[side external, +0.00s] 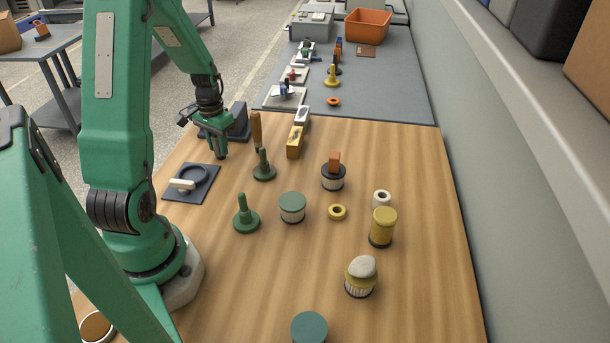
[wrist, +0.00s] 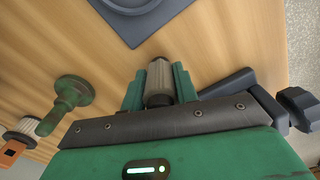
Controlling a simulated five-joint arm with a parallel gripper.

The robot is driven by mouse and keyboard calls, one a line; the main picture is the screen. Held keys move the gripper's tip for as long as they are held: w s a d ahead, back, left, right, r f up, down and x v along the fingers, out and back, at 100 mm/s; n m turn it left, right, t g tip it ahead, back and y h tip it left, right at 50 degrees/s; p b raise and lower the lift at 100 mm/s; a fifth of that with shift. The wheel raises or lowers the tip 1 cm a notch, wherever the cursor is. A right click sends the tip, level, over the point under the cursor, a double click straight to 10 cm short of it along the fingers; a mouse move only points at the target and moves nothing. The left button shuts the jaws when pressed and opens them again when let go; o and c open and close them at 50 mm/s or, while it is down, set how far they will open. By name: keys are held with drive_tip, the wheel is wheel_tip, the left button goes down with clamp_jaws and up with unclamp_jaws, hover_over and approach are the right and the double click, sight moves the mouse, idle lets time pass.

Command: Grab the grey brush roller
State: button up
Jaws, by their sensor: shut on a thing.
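My gripper (wrist: 159,72) is shut on a grey-brown ribbed roller, the grey brush roller (wrist: 159,84), in the wrist view. In the side view my gripper (side external: 219,151) is over the far left part of the wooden table, beyond the black plate. There the roller is mostly hidden by the fingers, and I cannot tell whether it touches the table.
A black square plate (side external: 206,196) with a ring and a white cylinder lies near my gripper. A dark block (side external: 239,120), a wooden peg (side external: 256,130) and a green knobbed base (side external: 264,171) stand close by. Several cylinders are further right.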

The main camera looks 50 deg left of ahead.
drive_tip(key=shift+r, duration=0.2)
drive_tip(key=shift+r, duration=0.55)
drive_tip(key=r, duration=0.3)
drive_tip(key=shift+w+d+r, duration=0.1)
drive_tip(key=shift+w+d, duration=0.05)
drive_tip(key=shift+d, duration=0.2)
drive_tip(key=w+d+r, duration=0.3)
drive_tip(key=d+r, duration=0.3)
drive_tip(key=d, duration=0.4)
drive_tip(key=shift+d+r, duration=0.2)
drive_tip(key=shift+d, duration=0.1)
